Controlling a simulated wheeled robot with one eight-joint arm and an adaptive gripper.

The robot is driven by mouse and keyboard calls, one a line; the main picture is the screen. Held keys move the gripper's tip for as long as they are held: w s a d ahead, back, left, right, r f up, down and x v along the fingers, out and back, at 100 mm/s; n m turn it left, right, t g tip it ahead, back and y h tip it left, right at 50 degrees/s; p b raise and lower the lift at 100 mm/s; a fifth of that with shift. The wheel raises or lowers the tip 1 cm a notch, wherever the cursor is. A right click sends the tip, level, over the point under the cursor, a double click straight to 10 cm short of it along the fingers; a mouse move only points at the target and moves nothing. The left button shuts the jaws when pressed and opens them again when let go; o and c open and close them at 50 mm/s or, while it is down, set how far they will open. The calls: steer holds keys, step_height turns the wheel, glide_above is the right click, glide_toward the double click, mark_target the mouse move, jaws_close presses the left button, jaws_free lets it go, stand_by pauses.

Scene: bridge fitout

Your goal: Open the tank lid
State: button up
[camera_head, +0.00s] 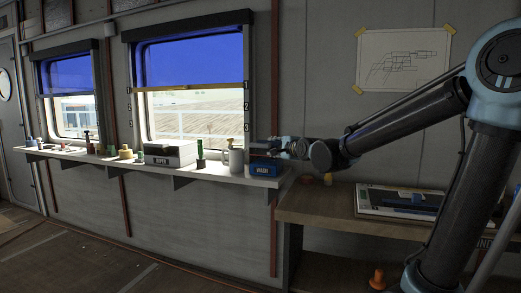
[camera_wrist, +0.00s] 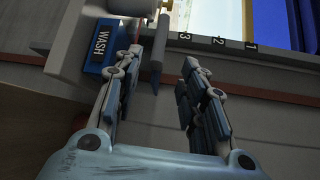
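The tank with a blue "WASH" label (camera_head: 263,171) sits at the right end of the window shelf. Its lid cannot be made out clearly in the head view, since my gripper (camera_head: 283,147) is right at its top right side. In the wrist view the blue label (camera_wrist: 122,38) shows sideways at the upper left, beside the left finger. My gripper (camera_wrist: 163,62) is open, its two fingers well apart. A pale narrow piece with a dark pointed end (camera_wrist: 157,55) shows between the fingertips; whether it belongs to the tank, and whether a finger touches it, I cannot tell.
Left of the tank, a pale mug (camera_head: 236,161), a green item (camera_head: 200,155) and a grey box (camera_head: 170,154) stand on the shelf (camera_head: 130,165). The window (camera_head: 195,85) has a half-drawn blue blind.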

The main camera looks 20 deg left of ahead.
mark_target(262, 146)
steer(key=x, duration=1.5)
steer(key=shift+a+f, duration=0.1)
steer(key=shift+c, duration=0.3)
jaws_close()
